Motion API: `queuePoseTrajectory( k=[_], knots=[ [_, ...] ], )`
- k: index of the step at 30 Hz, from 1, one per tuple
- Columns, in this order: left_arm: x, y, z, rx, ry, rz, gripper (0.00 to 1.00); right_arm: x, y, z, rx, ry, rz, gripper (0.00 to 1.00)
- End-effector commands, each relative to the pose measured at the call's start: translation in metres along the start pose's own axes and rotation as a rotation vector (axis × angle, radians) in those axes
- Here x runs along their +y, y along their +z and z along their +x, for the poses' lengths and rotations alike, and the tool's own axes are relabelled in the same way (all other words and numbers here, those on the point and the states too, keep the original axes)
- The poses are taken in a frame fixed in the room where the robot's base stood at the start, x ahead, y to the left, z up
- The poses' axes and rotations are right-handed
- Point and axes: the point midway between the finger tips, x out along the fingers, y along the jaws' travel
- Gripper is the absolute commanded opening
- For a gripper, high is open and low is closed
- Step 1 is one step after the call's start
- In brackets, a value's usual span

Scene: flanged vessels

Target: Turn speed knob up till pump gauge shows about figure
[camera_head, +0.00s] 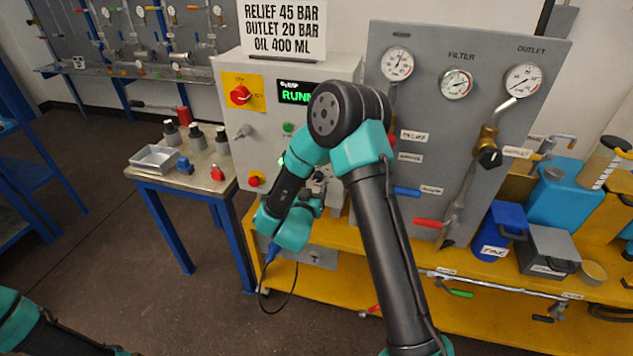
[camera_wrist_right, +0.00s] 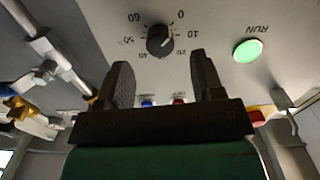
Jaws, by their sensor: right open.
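The black speed knob (camera_wrist_right: 159,40) sits on the pale cabinet front in the right wrist view, ringed by a scale from 0 to 60. Its white mark points near 10. My right gripper (camera_wrist_right: 163,78) is open, its fingers spread either side below the knob with nothing between them. In the head view my right gripper (camera_head: 314,203) is at the cabinet front, and my arm hides the knob. Of three gauges on the grey panel, the leftmost gauge (camera_head: 397,63) has a label too small to read; its needle value cannot be read. My left gripper is out of view.
A lit green RUN button (camera_wrist_right: 248,50) is beside the knob. A sign (camera_head: 284,28) reads relief 45 bar, outlet 20 bar. A small table (camera_head: 222,184) holds bottles and a tray.

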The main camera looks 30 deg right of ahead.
Motion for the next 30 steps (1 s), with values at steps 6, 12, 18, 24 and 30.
queuePoseTrajectory(
  k=[6,12,18,24,30],
  knots=[
    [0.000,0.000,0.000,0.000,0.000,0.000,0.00,0.001,0.000,0.032,0.000,0.002,0.001,0.61],
    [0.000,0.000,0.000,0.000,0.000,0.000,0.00,0.000,0.000,0.042,0.000,-0.001,-0.001,0.61],
    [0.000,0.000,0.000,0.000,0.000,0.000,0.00,0.000,0.000,0.043,0.000,-0.001,-0.001,0.61],
    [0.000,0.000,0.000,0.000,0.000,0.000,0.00,0.000,0.000,0.043,0.000,-0.001,-0.001,0.47],
    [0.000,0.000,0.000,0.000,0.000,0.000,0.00,0.000,0.000,0.043,0.000,0.000,-0.001,0.28]
  ],
)
